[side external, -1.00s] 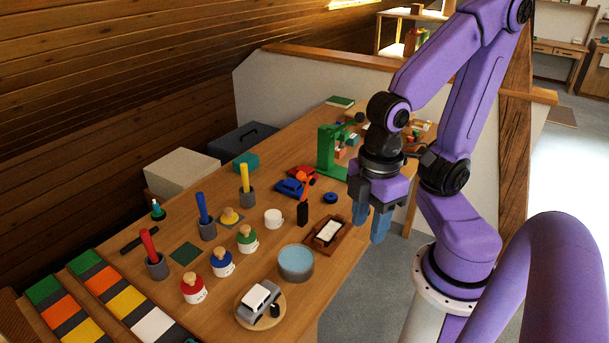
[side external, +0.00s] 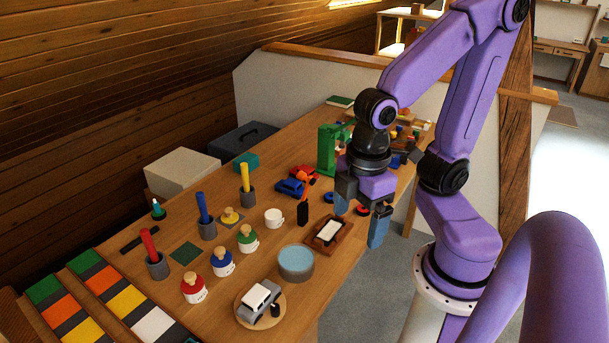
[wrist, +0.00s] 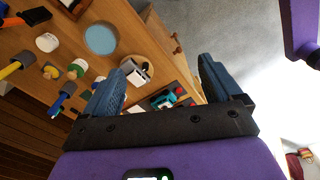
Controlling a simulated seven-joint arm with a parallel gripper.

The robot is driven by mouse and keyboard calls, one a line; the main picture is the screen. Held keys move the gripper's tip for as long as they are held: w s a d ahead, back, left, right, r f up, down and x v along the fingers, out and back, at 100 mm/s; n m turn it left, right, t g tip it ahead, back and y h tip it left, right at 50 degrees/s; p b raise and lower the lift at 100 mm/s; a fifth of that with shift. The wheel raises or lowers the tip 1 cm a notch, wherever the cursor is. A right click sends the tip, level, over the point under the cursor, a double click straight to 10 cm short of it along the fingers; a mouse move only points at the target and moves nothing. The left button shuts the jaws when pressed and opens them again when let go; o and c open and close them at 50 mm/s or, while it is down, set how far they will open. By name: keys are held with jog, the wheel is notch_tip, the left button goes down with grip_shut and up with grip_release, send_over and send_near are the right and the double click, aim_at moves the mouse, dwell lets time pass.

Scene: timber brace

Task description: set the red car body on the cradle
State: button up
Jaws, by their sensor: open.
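A small red car body (side external: 305,171) sits on the table behind a blue car (side external: 290,187) in the side view, partly hidden by it and an orange-and-black tool. My gripper (side external: 360,213) is open and empty, with blue fingers pointing down, to the right of the red car and apart from it. In the wrist view my gripper (wrist: 162,68) is spread above the table edge. A brown wooden holder (side external: 341,240) with a white top piece stands at the table's front edge, just left of my fingers. I cannot tell whether it is the cradle.
A green stand (side external: 328,150) rises behind my gripper. A grey car (side external: 256,302) is on a round wooden board, near a round pale-blue-topped container (side external: 296,261). Floor shows beyond the edge.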

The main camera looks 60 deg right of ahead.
jog(key=w+a, duration=0.2)
jog(key=w, duration=0.8)
jog(key=w+d+f+n+h, duration=0.1)
jog(key=w+d, duration=0.4)
jog(key=w, duration=0.6)
jog(key=w+d+f+n+h, duration=0.1)
jog(key=w+d, duration=0.4)
jog(key=w, duration=0.6)
jog(key=n+h, duration=0.2)
jog(key=h, duration=0.1)
send_over(306, 168)
jog(key=a, duration=0.3)
notch_tip(306, 168, down, 18)
jog(key=shift+g, duration=0.4)
jog(key=shift+w+x, duration=0.2)
jog(key=shift+x, duration=2.75)
jog(key=shift+c, duration=0.3)
